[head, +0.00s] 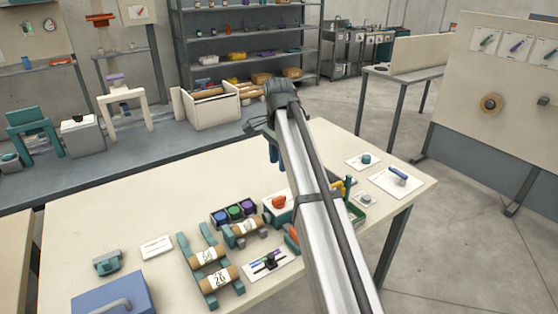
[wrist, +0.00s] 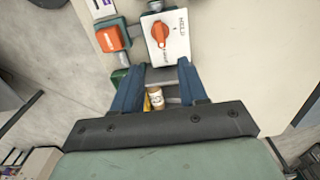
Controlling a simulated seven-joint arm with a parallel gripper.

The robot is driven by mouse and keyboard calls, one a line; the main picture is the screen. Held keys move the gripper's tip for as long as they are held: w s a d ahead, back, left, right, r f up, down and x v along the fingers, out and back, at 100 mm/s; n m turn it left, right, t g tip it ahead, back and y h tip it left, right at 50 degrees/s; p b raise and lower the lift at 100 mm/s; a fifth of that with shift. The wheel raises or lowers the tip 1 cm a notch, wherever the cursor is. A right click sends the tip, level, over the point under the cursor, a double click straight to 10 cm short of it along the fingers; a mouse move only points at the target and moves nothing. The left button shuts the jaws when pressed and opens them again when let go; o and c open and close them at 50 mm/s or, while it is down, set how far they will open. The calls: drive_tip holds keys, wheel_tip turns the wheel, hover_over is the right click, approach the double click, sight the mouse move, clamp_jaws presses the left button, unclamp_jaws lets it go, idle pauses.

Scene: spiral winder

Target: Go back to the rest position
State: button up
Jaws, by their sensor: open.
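My gripper (head: 273,153) is raised above the far part of the wooden worktable (head: 110,215). Its blue fingers point down, apart and empty; they also show in the wrist view (wrist: 160,72). A small pale roll with a printed label (wrist: 156,98) shows between the fingers in the wrist view, and I cannot tell its distance from them. A white plate with an orange knob (wrist: 160,35) lies beyond the fingertips. An orange-topped teal block (wrist: 112,38) is to its left. My arm hides part of the table's right side in the head view.
Labelled tan rolls (head: 212,279) rest on a teal rack. Blue, green and purple cups (head: 234,212) stand behind. A blue box (head: 112,298) is front left. A blue handle on a white plate (head: 397,178) is right. The table's back left is clear.

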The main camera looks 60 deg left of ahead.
drive_tip(key=shift+w, duration=0.1)
